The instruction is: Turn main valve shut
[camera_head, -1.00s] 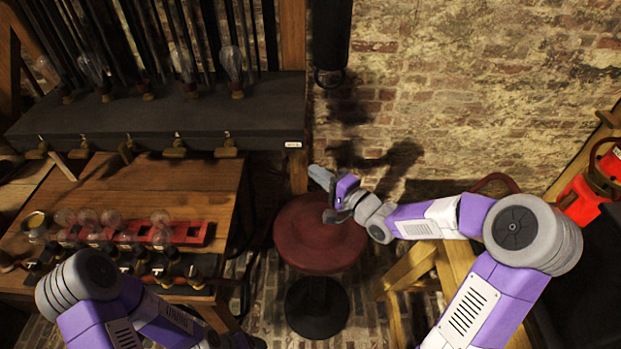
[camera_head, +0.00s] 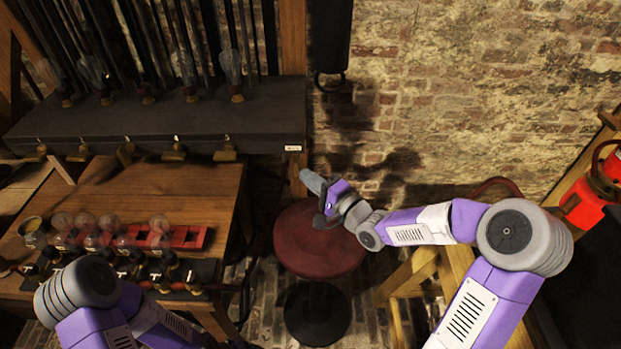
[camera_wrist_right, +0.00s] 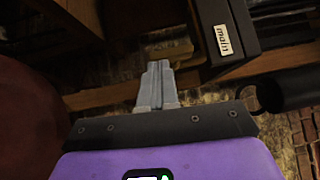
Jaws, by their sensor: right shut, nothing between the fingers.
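A small pale label (camera_head: 292,148) sits at the right end of the dark shelf (camera_head: 250,115); in the right wrist view the label (camera_wrist_right: 223,40) reads "main". A brass valve (camera_head: 225,152) hangs under the shelf's front edge, left of the label, in a row of several similar ones. A blurred brass piece (camera_wrist_right: 168,48) shows just beyond my fingertips in the right wrist view. Which piece is the main valve is not clear. My right gripper (camera_head: 308,180) is shut and empty, just below and right of the label in the head view; its closed fingers (camera_wrist_right: 158,75) show too. My left gripper is hidden.
A round red stool (camera_head: 318,255) stands below my right gripper. A wooden table (camera_head: 150,190) with a red rack (camera_head: 190,238) and glass jars is at left. A black cylinder (camera_head: 331,35) with a ring hangs on the brick wall. A red lantern (camera_head: 583,207) is at right.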

